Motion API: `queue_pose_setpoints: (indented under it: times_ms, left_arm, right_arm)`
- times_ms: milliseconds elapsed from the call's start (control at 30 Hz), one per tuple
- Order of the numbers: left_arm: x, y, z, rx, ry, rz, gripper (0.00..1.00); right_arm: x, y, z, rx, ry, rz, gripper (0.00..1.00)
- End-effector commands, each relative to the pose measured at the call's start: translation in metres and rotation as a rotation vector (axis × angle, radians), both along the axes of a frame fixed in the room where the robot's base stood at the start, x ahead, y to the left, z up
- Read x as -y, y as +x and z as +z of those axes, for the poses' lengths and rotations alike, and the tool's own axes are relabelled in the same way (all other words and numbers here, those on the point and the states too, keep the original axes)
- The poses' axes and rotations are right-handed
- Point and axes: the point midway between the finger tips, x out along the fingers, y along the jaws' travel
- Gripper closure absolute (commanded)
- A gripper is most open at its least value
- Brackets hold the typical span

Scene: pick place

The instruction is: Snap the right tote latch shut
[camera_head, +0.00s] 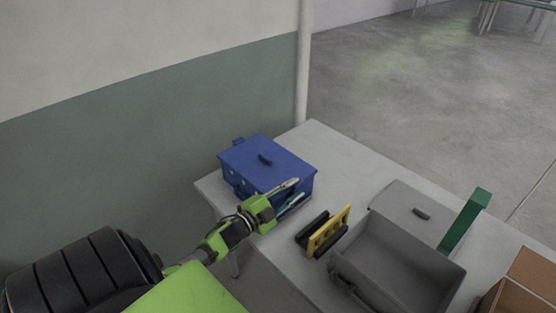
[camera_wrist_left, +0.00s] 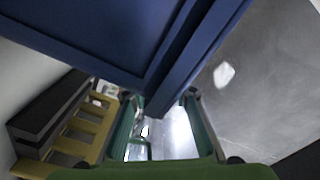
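The right latch is not clearly visible. My right gripper is not in view.
A yellow and black rack (camera_head: 325,232) stands right of the tote, near my left gripper. Farther right are an open grey tote (camera_head: 395,262), an upright green block (camera_head: 463,222) and a brown box (camera_head: 518,290). The table (camera_head: 325,160) is clear behind them.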

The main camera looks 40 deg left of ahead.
Motion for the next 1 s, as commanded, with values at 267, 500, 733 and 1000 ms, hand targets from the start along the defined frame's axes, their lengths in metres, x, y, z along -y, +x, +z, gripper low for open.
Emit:
queue_pose_setpoints:
  times_ms: [267,500,733,1000]
  left_arm:
    - [-0.004,-0.056,-0.002,-0.004,0.001,0.000,0.74]
    - [-0.008,-0.092,-0.001,-0.003,0.000,0.001,0.74]
    - [-0.009,-0.104,0.000,-0.001,0.001,-0.001,0.74]
    - [-0.009,-0.105,0.000,-0.001,0.001,0.000,0.74]
  right_arm:
    - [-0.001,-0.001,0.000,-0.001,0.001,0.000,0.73]
    - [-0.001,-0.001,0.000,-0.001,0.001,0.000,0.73]
    - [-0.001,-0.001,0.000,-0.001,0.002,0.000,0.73]
    - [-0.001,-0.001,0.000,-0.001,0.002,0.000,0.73]
